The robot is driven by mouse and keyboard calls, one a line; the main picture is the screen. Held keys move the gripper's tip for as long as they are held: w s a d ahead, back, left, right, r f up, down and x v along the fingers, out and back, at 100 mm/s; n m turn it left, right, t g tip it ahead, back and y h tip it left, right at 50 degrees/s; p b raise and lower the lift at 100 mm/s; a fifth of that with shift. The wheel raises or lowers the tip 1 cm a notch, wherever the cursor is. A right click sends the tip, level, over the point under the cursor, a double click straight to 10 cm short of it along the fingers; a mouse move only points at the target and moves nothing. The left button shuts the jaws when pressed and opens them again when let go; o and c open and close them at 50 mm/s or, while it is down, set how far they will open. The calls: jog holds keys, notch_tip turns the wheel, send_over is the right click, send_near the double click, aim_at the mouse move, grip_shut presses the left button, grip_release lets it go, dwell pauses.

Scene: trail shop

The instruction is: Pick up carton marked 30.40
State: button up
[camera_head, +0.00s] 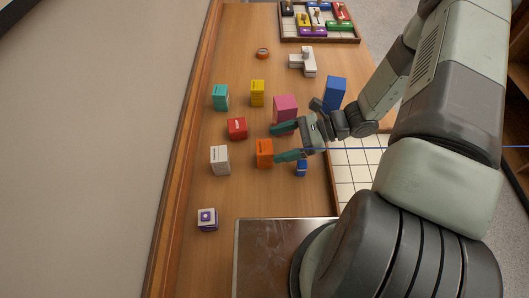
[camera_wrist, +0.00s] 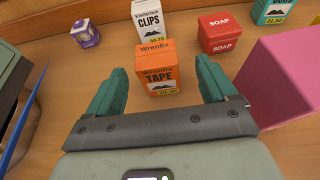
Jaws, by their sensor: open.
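An orange carton (camera_head: 264,153) stands upright on the wooden table. In the wrist view the orange carton (camera_wrist: 158,72) reads "Wrenfix TAPE" and has a small yellow price label low on its front; its digits look like 30.40 but are blurred. My gripper (camera_head: 277,142) is open, with its teal fingers pointing at the carton from the right. In the wrist view my gripper (camera_wrist: 160,72) has one finger to each side of the carton, with gaps on both sides. It holds nothing.
A white clips carton (camera_wrist: 152,20) stands behind the orange one, and a red soap carton (camera_wrist: 220,32) behind to the right. A pink box (camera_head: 285,108) stands close beside my gripper. A small blue item (camera_head: 301,168) lies near the lower finger.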

aim_at(264, 147)
jog(key=x, duration=0.5)
jog(key=shift+s+r, duration=0.15)
jog(key=shift+s, duration=0.05)
jog(key=c, duration=1.1)
